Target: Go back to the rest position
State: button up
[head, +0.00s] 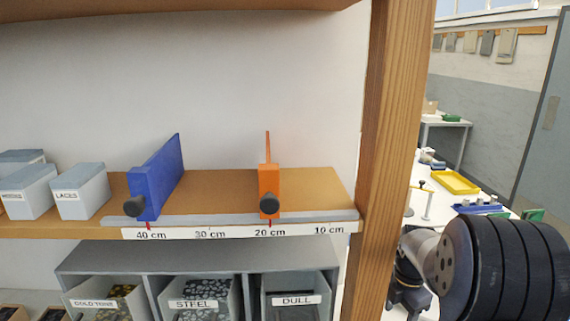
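Part of my arm shows at the lower right of the head view, beside the wooden post. My gripper's fingers cannot be made out in this view. A blue stop (157,180) with a dark knob stands on the shelf rail (210,219), its red pointer at the 40 cm label. A thinner orange stop (269,181) with a dark knob stands on the same rail, its red pointer at about 20 cm. My visible arm is to the right of both and apart from them.
A wooden post (395,130) stands between the shelf and my arm. Grey boxes, one labelled LACES (80,192), sit at the shelf's left. Labelled bins, including STEEL (195,305) and DULL (292,300), are below. Behind the post, a white table holds a yellow tray (455,183).

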notch_tip(320, 180, down, 4)
jog(key=shift+r, duration=0.1)
dwell(0.6)
